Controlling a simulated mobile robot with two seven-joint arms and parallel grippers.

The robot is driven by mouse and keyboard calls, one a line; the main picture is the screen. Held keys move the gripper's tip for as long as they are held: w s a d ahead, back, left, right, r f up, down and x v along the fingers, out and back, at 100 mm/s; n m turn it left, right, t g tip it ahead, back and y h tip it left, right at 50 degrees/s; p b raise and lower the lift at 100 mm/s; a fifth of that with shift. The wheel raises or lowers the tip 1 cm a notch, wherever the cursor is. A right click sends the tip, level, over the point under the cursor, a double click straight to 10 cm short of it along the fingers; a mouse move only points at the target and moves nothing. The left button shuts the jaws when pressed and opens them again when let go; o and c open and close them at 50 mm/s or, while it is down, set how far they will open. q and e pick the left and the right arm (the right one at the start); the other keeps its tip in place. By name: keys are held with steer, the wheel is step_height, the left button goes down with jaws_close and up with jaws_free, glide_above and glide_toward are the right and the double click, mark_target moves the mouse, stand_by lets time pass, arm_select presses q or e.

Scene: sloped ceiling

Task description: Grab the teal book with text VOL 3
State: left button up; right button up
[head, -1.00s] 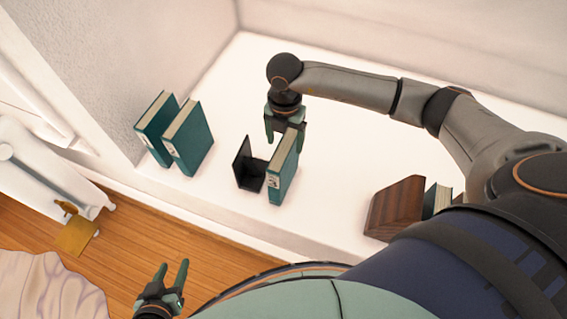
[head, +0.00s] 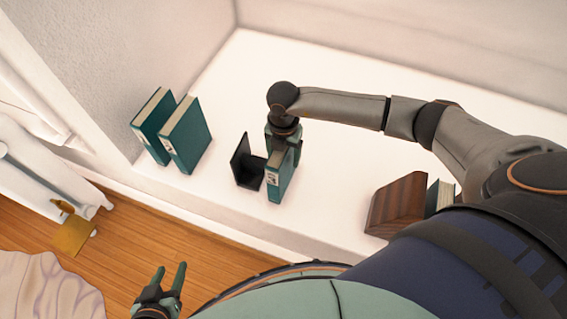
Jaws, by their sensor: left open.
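A teal book (head: 276,184) stands upright on the white ledge against a black bookend (head: 245,165). Two more teal books, one at the far left (head: 152,126) and one beside it (head: 187,137), stand leaning on the ledge's left part. Their spine labels are too small to read. My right gripper (head: 283,146) is down at the back top of the book by the bookend, one finger on each side. Whether its fingers press on the cover is unclear. My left gripper (head: 172,277) is open and empty, low at the left, over the wooden floor.
A dark wooden block-like bookend (head: 397,204) and another book (head: 439,197) stand on the ledge at right, partly behind my body. The ledge (head: 335,185) is clear between. A wall bounds its left end; a brass-coloured object (head: 73,235) is at lower left.

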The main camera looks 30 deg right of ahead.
jaws_close()
stand_by(0.4)
steer(key=shift+w+r, duration=0.1)
steer(key=shift+r, duration=0.05)
stand_by(0.6)
